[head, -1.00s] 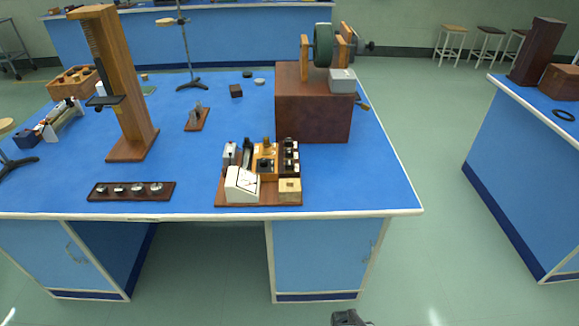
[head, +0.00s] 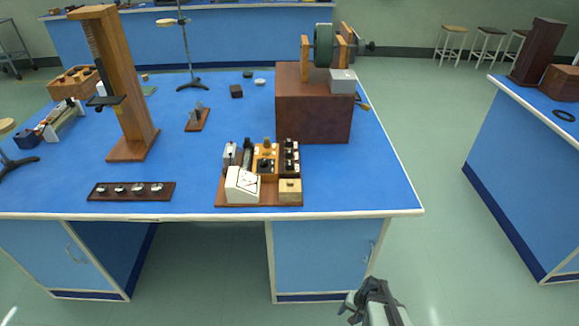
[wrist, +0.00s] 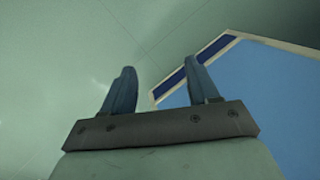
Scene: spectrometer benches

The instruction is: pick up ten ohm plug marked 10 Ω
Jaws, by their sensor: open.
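No marking "10 Ω" can be read, so I cannot tell which piece is the ten ohm plug. Several small dark plugs or knobs sit on a dark block (head: 296,174) at the right of a wooden board (head: 236,203) on the blue bench. My gripper (head: 368,290) is low in front of the bench, to the right of the board's front and well apart from it. In the wrist view my gripper (wrist: 160,75) has its two fingers spread with nothing between them, over the floor.
The board also carries a white sloped meter (head: 242,185) and a light wooden block (head: 290,187). A dark strip with several metal knobs (head: 131,191) lies to its left. A large brown box (head: 312,112) stands behind. The bench's right front corner is bare.

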